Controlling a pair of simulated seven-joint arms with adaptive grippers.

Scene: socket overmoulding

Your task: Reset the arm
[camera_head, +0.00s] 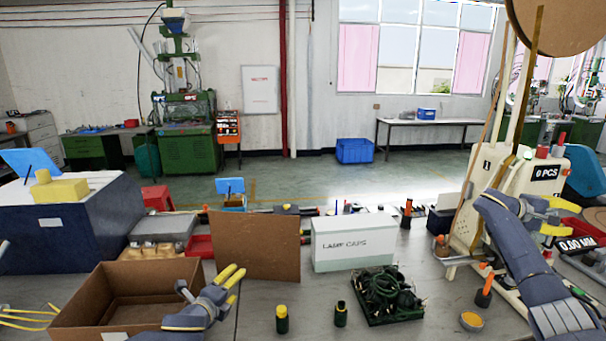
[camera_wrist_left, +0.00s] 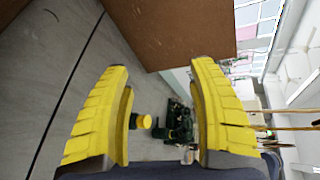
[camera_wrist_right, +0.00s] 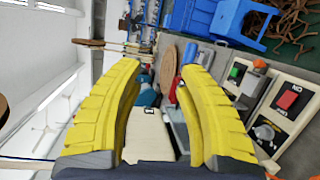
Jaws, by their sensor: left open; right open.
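My left gripper (camera_head: 232,277) is open and empty, raised over the right side of the open cardboard box in the head view. Its yellow fingers (camera_wrist_left: 162,110) stand apart in the left wrist view, with nothing between them but the bench parts beyond. My right gripper (camera_head: 560,214) is open and empty, in front of the cream machine (camera_head: 487,190) at the right. Its spread fingers (camera_wrist_right: 158,80) also show in the right wrist view, with the machine behind them. I cannot tell whether the right gripper touches the machine.
The cardboard box (camera_head: 80,300) lies below my left arm. A brown board (camera_head: 255,245) and a LAMP CAPS box (camera_head: 353,242) stand behind. Front bench space is partly clear.

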